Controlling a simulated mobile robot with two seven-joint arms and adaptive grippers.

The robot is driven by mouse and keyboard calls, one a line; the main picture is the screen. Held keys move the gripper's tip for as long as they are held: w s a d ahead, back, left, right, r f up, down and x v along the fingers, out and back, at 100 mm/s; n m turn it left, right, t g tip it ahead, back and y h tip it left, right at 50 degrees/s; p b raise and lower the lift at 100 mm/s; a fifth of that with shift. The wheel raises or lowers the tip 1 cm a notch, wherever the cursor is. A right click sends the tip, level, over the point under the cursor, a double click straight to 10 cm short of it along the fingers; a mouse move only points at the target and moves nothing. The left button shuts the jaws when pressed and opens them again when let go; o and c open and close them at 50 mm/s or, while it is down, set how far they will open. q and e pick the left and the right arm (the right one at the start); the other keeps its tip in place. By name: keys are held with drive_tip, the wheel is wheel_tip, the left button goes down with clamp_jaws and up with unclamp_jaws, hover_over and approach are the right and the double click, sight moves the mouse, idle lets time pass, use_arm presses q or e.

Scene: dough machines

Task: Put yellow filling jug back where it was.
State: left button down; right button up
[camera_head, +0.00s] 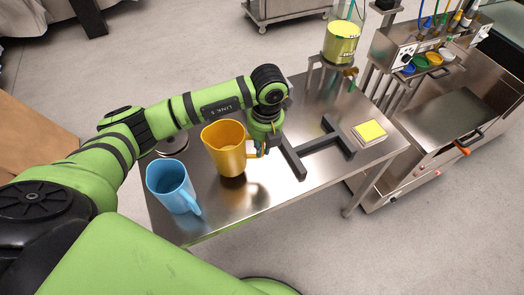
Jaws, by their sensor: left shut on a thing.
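The yellow filling jug (226,151) is over the steel table, upright or nearly so, with a dark reflection below it. I cannot tell whether its base touches the table top. My left gripper (262,150) is at the jug's right side, shut on its handle. The gripper partly hides the handle. My right gripper is not in view.
A blue jug (171,186) stands at the table's left end. A dark H-shaped frame (318,148) lies right of the yellow jug, near a yellow-topped block (370,131). A yellow container (341,42) stands at the back. A steel machine (440,95) is at right.

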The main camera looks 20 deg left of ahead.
sight(263, 153)
use_arm(q)
wheel_tip(263, 153, down, 4)
drive_tip(key=shift+r+p, duration=0.25)
drive_tip(key=shift+p, duration=0.1)
drive_tip(key=shift+f, duration=0.25)
drive_tip(key=c, duration=1.3)
unclamp_jaws()
drive_tip(key=shift+f, duration=0.1)
drive_tip(key=shift+r, duration=0.45)
wheel_tip(263, 153, up, 11)
drive_tip(key=b, duration=0.2)
drive_tip(key=shift+d+r, duration=0.2)
drive_tip(key=shift+d, duration=0.15)
